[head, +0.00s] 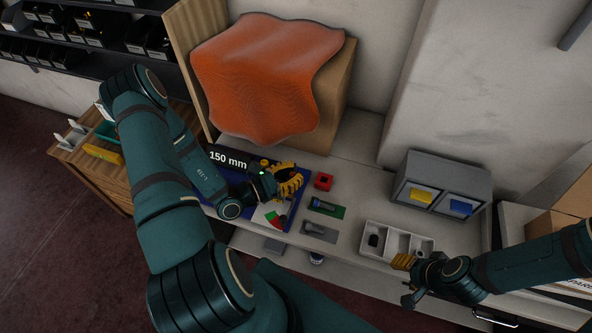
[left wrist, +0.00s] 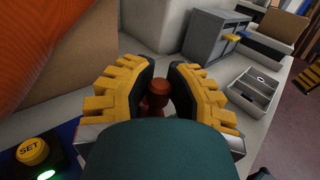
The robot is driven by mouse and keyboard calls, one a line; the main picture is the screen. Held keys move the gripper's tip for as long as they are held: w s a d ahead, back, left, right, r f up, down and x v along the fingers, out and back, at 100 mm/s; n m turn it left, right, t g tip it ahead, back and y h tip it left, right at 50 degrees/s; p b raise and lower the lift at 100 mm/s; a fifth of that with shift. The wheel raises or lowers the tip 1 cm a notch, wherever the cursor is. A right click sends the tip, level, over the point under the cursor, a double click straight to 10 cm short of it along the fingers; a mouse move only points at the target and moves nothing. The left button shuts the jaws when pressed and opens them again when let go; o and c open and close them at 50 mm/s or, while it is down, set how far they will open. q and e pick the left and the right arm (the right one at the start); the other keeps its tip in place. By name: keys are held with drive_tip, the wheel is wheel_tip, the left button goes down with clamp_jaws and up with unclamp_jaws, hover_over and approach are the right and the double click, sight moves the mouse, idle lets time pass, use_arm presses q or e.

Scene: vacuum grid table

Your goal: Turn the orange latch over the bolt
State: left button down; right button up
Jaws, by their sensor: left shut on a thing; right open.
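My left gripper (head: 290,181) is at the right part of the blue panel (head: 213,179) marked "150 mm". In the left wrist view its yellow-padded fingers (left wrist: 161,82) are closed on an orange-brown knob (left wrist: 157,92), which looks like part of the orange latch. The rest of the latch is hidden behind the fingers and wrist, and I cannot make out the bolt or the latch's angle to it. My right gripper (head: 402,261) is open and empty at the front edge of the white tray.
A yellow SET button (left wrist: 32,151) with a green light is beside the left gripper. A red block (head: 323,181), green plate (head: 337,212) and grey plate (head: 319,232) lie to its right. The white tray (head: 397,228) and grey bin cabinet (head: 448,167) are farther right. Orange cloth (head: 265,75) drapes a box behind.

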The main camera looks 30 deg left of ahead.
use_arm(q)
drive_tip(key=shift+s+a+m+g+h, duration=0.1)
drive_tip(key=shift+m+g+h, duration=0.2)
drive_tip(key=shift+h, duration=0.1)
drive_tip(key=c, duration=0.8)
unclamp_jaws()
drive_tip(key=shift+c, duration=0.2)
drive_tip(key=v, duration=1.2)
